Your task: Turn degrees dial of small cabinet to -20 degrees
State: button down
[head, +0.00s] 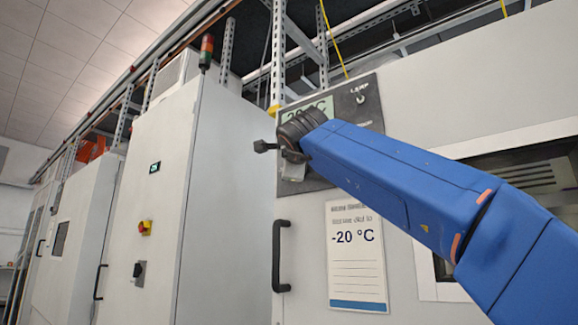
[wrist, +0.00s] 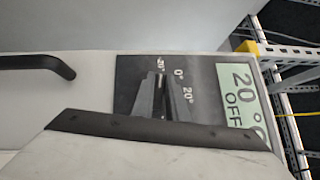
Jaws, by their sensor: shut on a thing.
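The degrees dial (wrist: 160,82) is on the dark control panel of the small cabinet (head: 464,95). In the wrist view its dark edge shows between the two grey fingers of my gripper (wrist: 166,92), which is shut on it. The dial's visible end lies just below the leftmost of three marks; the other two read 0° and 20°. The first mark's sign is hard to read. The display (wrist: 236,95) reads 20 °C and OFF. In the head view my gripper (head: 292,168) is at the panel's lower left and hides the dial.
A sheet (head: 356,252) reading -20 °C is on the cabinet door below the panel. A black door handle (head: 279,258) stands out at the left. A LAMP switch (head: 360,98) is at the panel's upper right. A taller cabinet (head: 150,200) stands to the left.

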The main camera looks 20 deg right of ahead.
dwell(0.3)
jog(key=c, duration=1.8)
grip_release()
jog(key=shift+o, duration=0.2)
jog(key=shift+s, duration=0.1)
jog(key=s+a+f, duration=0.2)
jog(key=s, duration=1.4)
jog(key=shift+s+a, duration=0.35)
jog(key=shift+s, duration=0.05)
